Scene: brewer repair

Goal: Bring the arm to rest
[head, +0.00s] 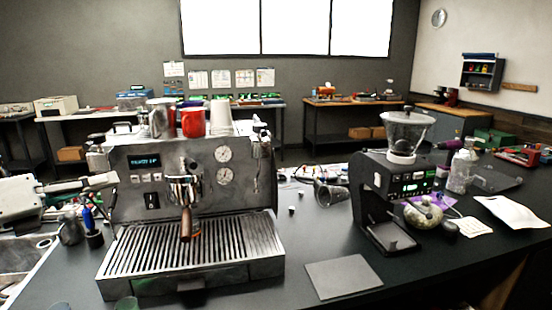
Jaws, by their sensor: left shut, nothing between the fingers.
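My left gripper (108,181) comes in from the left edge. Its fingers are shut and empty, just left of the espresso machine's front. The espresso machine (130,205) stands on the dark counter, with a lit display and two round gauges. A portafilter with a brown handle (186,222) is at its group head, above the slatted drip tray (245,245). My right gripper is out of view.
Red cups (193,122) and stacked white cups (219,118) stand on the machine. A small pitcher (70,229) and a blue-handled tool (88,219) stand below my left gripper.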

